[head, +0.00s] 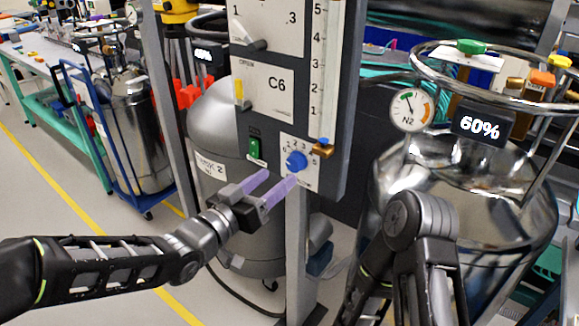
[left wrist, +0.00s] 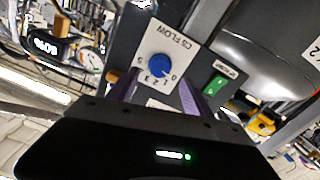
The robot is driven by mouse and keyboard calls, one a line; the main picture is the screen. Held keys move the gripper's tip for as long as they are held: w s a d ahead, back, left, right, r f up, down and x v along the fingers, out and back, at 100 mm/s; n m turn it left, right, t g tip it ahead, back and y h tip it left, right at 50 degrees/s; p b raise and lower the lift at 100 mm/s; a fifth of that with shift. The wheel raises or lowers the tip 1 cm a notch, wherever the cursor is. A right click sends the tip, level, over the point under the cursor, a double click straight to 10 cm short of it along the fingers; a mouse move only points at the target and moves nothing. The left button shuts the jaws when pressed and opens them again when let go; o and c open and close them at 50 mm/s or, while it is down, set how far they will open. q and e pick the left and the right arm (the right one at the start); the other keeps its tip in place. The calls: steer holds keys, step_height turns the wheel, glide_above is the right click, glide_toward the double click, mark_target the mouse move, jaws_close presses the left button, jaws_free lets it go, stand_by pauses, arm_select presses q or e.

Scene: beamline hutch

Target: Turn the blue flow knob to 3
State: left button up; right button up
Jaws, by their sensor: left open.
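The blue flow knob (head: 297,161) sits on a white numbered dial plate at the lower right of the grey panel. In the left wrist view the blue knob (left wrist: 160,64) shows on a plate marked "CS FLOW", with numbers around it; its exact setting is too small to tell. My left gripper (head: 274,181) is open, with purple fingers pointing at the panel just below and left of the knob. In the left wrist view its fingers (left wrist: 160,92) stand apart on either side below the knob, with nothing between them. My right gripper is not in view; only my right arm shows.
A green rocker switch (head: 254,148) is left of the dial. A yellow-handled lever (head: 241,95) is above. A steel dewar (head: 468,190) with a "60%" display stands at the right.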

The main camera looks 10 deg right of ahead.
mark_target(292, 165)
arm_select(q)
steer(key=x, duration=0.6)
steer(key=shift+w+d, duration=0.1)
steer(key=shift+d, duration=0.1)
jaws_close()
stand_by(0.4)
